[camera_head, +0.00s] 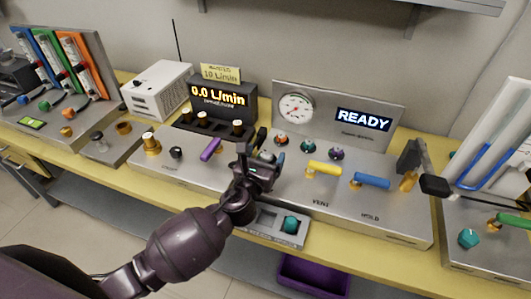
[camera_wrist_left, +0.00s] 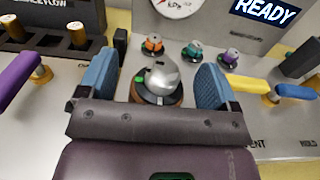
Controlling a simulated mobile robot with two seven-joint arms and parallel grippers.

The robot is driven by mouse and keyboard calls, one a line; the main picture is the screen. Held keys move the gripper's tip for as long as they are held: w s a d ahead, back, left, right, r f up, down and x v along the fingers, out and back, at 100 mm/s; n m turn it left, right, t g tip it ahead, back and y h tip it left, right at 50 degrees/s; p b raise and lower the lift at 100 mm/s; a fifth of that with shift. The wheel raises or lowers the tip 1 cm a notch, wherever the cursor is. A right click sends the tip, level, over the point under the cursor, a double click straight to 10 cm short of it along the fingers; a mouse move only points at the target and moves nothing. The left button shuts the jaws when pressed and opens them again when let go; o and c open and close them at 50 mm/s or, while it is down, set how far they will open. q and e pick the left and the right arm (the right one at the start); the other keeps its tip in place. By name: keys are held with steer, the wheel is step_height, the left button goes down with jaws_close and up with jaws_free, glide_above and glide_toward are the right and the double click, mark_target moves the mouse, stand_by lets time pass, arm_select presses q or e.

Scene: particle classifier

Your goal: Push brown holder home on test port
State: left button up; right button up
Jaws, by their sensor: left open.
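In the left wrist view, a rounded silver-topped piece (camera_wrist_left: 163,78) with a dark collar and a green mark sits between my left fingers. A brown rim (camera_wrist_left: 178,98) shows at its lower edge; I take this as the brown holder on the test port, but cannot tell how far down it sits. My left gripper (camera_wrist_left: 160,88) is open, with one blue-padded finger on each side of the piece. In the head view my left gripper (camera_head: 262,165) is over the middle of the steel panel and hides most of the piece. My right gripper is not in view.
A purple lever (camera_head: 210,149) is left of the gripper; yellow (camera_head: 324,168) and blue (camera_head: 371,180) levers are right. Three small knobs, a gauge (camera_head: 296,109) and a READY display (camera_head: 363,119) are behind.

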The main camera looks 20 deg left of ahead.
arm_select(q)
steer(key=s, duration=0.9)
steer(key=shift+s+a, duration=0.2)
steer(key=shift+s, duration=0.2)
steer(key=s+a+f+n+g+y, duration=0.25)
steer(key=s+a+n+g, duration=0.2)
steer(key=n, duration=0.55)
steer(key=s+a+f+n+g+y, duration=0.1)
steer(key=s+a+n+g+y, duration=0.3)
steer(key=n, duration=0.6)
steer(key=s+a+f+n+g+h, duration=0.2)
steer(key=s+n+g+h, duration=0.35)
steer(key=s+n, duration=1)
steer(key=w+f+t, duration=0.7)
steer(key=f, duration=0.3)
steer(key=shift+w+f, duration=0.4)
